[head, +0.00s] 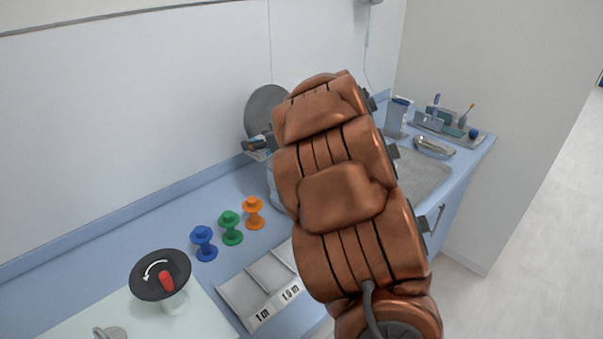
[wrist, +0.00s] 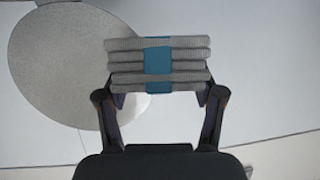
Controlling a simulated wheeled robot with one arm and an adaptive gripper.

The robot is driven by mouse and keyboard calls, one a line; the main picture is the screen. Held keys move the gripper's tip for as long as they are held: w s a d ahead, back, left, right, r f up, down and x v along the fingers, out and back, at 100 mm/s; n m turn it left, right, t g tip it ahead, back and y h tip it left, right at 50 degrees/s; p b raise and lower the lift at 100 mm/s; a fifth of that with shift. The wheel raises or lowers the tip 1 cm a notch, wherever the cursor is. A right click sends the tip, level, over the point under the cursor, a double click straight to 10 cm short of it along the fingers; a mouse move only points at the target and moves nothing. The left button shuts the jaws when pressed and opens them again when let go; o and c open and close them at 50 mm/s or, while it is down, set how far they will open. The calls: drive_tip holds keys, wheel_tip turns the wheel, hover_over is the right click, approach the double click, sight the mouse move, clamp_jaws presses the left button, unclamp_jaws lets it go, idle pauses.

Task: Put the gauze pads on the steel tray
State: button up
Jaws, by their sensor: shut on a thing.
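The gauze pads (wrist: 188,56) are a stack of pale grey, layered pads with a blue band, seen in the wrist view. My gripper (wrist: 163,96) is shut on them, one finger on each side. In the head view my gripper is mostly hidden behind my copper-coloured arm, near the wall above the counter. A round grey disc (head: 266,106) stands upright near the wall there and fills the left of the wrist view (wrist: 70,65). I cannot tell whether it is the steel tray.
Blue, green and orange spools (head: 230,228) stand on the blue counter (head: 120,228). Near them are a black dial (head: 148,287) with a red knob and a labelled divided tray (head: 240,291). A sink (head: 428,178) and a shiny metal dish (head: 434,147) are on the right.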

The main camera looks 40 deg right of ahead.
drive_tip(key=s+d, duration=0.3)
drive_tip(key=d, duration=0.7)
drive_tip(key=shift+s+d+r+h, duration=0.25)
drive_tip(key=shift+r+h, duration=0.05)
wheel_tip(320, 180, down, 8)
drive_tip(key=shift+r, duration=0.2)
drive_tip(key=shift+f+p, duration=0.75)
drive_tip(key=shift+f, duration=0.25)
drive_tip(key=shift+f, duration=0.1)
drive_tip(key=o, duration=0.9)
drive_tip(key=shift+f, duration=0.1)
drive_tip(key=shift+o, duration=0.2)
drive_tip(key=shift+f+b, duration=0.15)
drive_tip(key=shift+b, duration=0.5)
drive_tip(key=shift+b+v, duration=0.75)
drive_tip(key=shift+v, duration=3.2)
